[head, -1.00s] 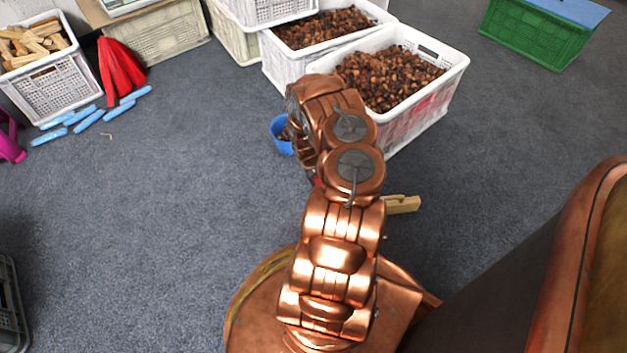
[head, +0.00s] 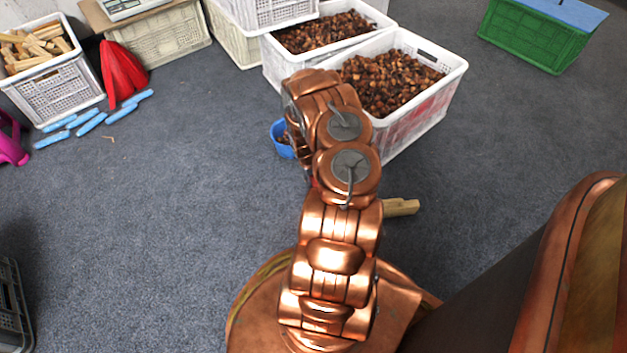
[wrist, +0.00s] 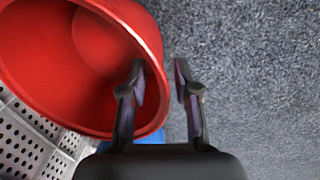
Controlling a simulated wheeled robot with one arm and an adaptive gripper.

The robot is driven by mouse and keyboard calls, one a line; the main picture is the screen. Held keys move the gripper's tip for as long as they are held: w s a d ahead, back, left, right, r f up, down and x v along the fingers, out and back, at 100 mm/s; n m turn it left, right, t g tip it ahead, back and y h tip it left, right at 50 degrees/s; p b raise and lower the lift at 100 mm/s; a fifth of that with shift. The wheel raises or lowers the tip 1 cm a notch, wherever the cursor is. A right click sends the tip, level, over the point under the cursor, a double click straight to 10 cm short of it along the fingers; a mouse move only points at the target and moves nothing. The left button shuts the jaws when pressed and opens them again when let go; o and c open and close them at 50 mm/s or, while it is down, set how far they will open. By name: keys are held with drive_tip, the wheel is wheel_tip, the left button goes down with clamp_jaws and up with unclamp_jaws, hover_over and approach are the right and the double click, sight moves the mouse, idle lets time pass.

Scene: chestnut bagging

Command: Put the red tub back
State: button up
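The red tub (wrist: 135,22) fills the upper left of the wrist view, its open mouth facing the camera at a tilt. I see no chestnuts in the part of it that shows. In the head view my arm hides the gripper and nearly all of the tub. A blue tub (head: 281,141) with some chestnuts stands on the floor left of my arm. Its blue also shows under the red tub (wrist: 152,136).
White crates of chestnuts (head: 440,95) stand behind my arm. A wooden block (head: 402,207) lies right of it. A red pleated object (head: 122,75) and blue sticks (head: 90,124) lie near a crate of wood (head: 65,95). The left-centre carpet (head: 170,220) is clear.

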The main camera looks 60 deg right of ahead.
drive_tip(key=w+a+r+p, duration=0.1)
drive_tip(key=a+r, duration=0.2)
drive_tip(key=r, duration=0.6)
drive_tip(key=w+a+r+g+p, duration=0.1)
drive_tip(key=a+r, duration=0.2)
drive_tip(key=r, duration=0.6)
drive_tip(key=w+a+r+p, duration=0.1)
drive_tip(key=a+r, duration=0.3)
drive_tip(key=r, duration=0.4)
drive_tip(key=s+a+r, duration=0.3)
drive_tip(key=a+r, duration=1)
drive_tip(key=s+a+r+n+g+y, duration=0.1)
drive_tip(key=s+a+r, duration=0.5)
drive_tip(key=s+a, duration=0.4)
drive_tip(key=s+a+r+n+g, duration=0.1)
drive_tip(key=s+a+r+n, duration=0.1)
drive_tip(key=s+a+r, duration=0.4)
drive_tip(key=s+a, duration=0.5)
drive_tip(key=shift+r+y, duration=0.2)
drive_tip(key=shift+y, duration=0.2)
drive_tip(key=shift+r, duration=0.1)
